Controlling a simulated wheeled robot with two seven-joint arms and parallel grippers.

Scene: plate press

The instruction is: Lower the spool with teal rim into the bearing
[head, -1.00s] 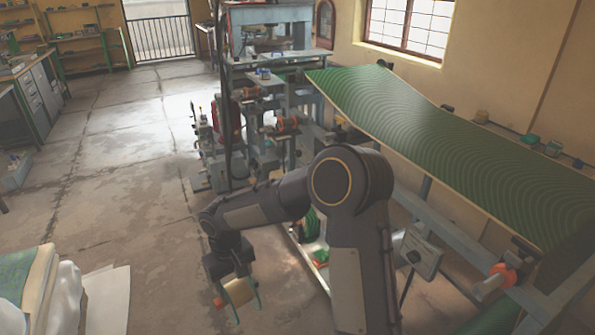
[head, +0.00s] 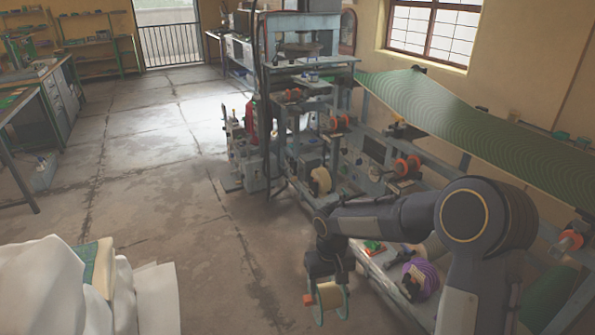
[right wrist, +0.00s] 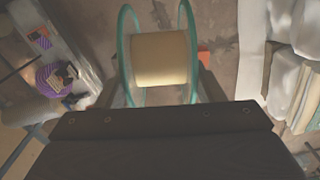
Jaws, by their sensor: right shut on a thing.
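The spool with teal rim (head: 329,296) has a cream-wound core and hangs from my right gripper (head: 327,283) in the lower middle of the head view. The gripper is shut on it, pointing down. In the right wrist view the spool (right wrist: 160,58) fills the top middle, with its two teal rims left and right of the core. It is above the floor, in front of the machine's low frame and apart from it. I cannot tell which part of the machine is the bearing. My left gripper is not in view.
The press machine (head: 300,105) stands ahead, with a cream spool (head: 320,181) and several orange-ended rollers. A purple roll (head: 421,280) lies on the low frame beside my right arm; it also shows in the wrist view (right wrist: 52,78). White sacks (head: 40,280) stand lower left. The middle floor is clear.

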